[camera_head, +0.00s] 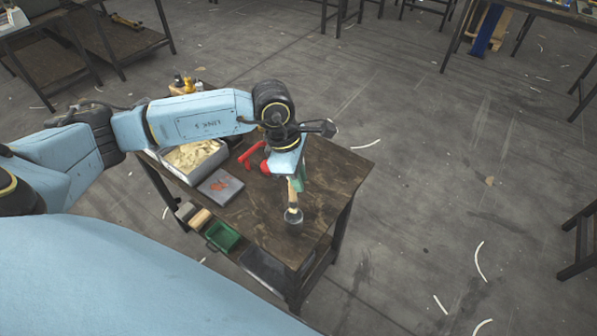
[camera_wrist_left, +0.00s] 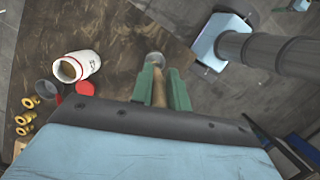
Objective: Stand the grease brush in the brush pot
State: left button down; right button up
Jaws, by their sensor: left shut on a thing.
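My left gripper (camera_head: 297,182) has green fingers and points down over the workbench's near right part. It is shut on the grease brush (camera_head: 292,194), whose wooden handle also shows between the fingers in the left wrist view (camera_wrist_left: 159,92). The small dark grey brush pot (camera_head: 294,225) stands upright on the bench directly below the gripper. The brush's lower end is at the pot's mouth; I cannot tell how far inside it is. A round grey shape at the brush's far end in the wrist view is too small to make out. My right gripper is not in view.
On the wooden bench (camera_head: 333,170) are a cream-filled tray (camera_head: 196,158), a grey box (camera_head: 221,186) and red items (camera_head: 250,154). The wrist view shows a white jar (camera_wrist_left: 76,67) and several brass fittings (camera_wrist_left: 25,118). A green bin (camera_head: 222,236) sits lower. The bench's right side is clear.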

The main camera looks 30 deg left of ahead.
pick_arm(q)
jog(key=b+x, duration=0.2)
jog(key=x, duration=0.1)
jog(key=a+b+x, duration=0.1)
jog(key=b+x, duration=0.1)
jog(key=b, duration=0.1)
jog(key=shift+s+f, duration=0.15)
jog(key=shift+f, duration=0.4)
jog(key=c, duration=1.3)
grip_release()
jog(key=shift+a+r, duration=0.1)
jog(key=v, duration=1.3)
jog(key=shift+r+b, duration=0.1)
jog(key=shift+b, duration=0.2)
